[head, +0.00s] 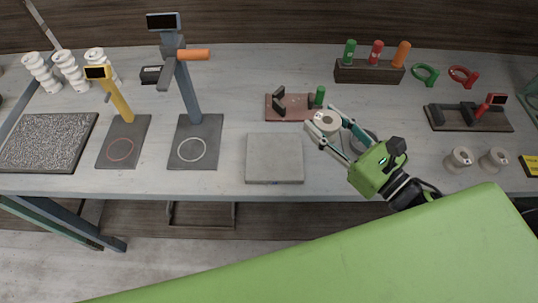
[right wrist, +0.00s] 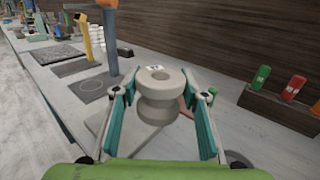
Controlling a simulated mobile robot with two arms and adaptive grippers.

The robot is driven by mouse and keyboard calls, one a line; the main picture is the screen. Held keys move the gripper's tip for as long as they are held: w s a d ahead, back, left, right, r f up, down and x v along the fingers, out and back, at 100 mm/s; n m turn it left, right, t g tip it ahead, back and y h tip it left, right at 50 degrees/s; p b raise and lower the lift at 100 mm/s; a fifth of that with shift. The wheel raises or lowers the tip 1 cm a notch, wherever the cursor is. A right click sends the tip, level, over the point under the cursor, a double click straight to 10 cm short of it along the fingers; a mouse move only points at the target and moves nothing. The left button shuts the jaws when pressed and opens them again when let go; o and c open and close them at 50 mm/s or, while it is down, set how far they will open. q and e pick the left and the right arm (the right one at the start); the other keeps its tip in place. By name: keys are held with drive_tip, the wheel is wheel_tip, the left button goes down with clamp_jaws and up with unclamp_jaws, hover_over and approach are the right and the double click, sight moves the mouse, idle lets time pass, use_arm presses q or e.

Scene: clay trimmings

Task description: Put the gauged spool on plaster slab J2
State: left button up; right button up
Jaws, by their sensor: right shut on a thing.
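A pale grey spool (head: 325,123) is between the fingers of my right gripper (head: 331,135). The right wrist view shows the spool (right wrist: 157,95) upright, with a small label on its top and a finger on either side. My right gripper is shut on it, to the right of and a little behind a square grey plaster slab (head: 274,158). The slab's top is bare, and I can read no name on it. The slab is partly hidden behind a finger in the right wrist view. My left gripper is not in view.
A red gauge stand (head: 279,112) is behind the slab. A grey post stand (head: 210,159) and a yellow one (head: 114,157) are to the left. Two spools (head: 458,160) (head: 494,160) stand at the right. A rack of plugs (head: 369,75) is at the back.

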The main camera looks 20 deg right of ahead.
sight(332, 131)
drive_tip(key=s+n+g+y, duration=0.1)
drive_tip(key=y, duration=0.1)
drive_tip(key=s+r+n+g+y, duration=0.1)
drive_tip(key=n+g+y, duration=0.1)
drive_tip(key=s+n+g+y+b, duration=0.1)
drive_tip(key=s+n+y, duration=0.1)
drive_tip(key=shift+d+r, duration=0.15)
drive_tip(key=shift+d, duration=0.25)
drive_tip(key=shift+n+g+y, duration=0.4)
drive_tip(key=shift+g+y, duration=0.2)
drive_tip(key=w+a+f, duration=0.2)
drive_tip(key=a, duration=0.1)
drive_tip(key=w+a+f, duration=0.6)
drive_tip(key=shift+w+a, duration=0.25)
drive_tip(key=shift+a, duration=0.1)
drive_tip(key=shift+w+a+f, duration=0.25)
drive_tip(key=shift+a+f, duration=0.05)
drive_tip(key=shift+f, duration=0.1)
wheel_tip(332, 131, down, 2)
drive_tip(key=shift+w+a+f, duration=0.1)
drive_tip(key=shift+f, duration=0.15)
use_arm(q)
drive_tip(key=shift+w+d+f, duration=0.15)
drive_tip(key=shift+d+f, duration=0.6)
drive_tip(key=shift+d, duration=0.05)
use_arm(e)
drive_tip(key=shift+f, duration=0.45)
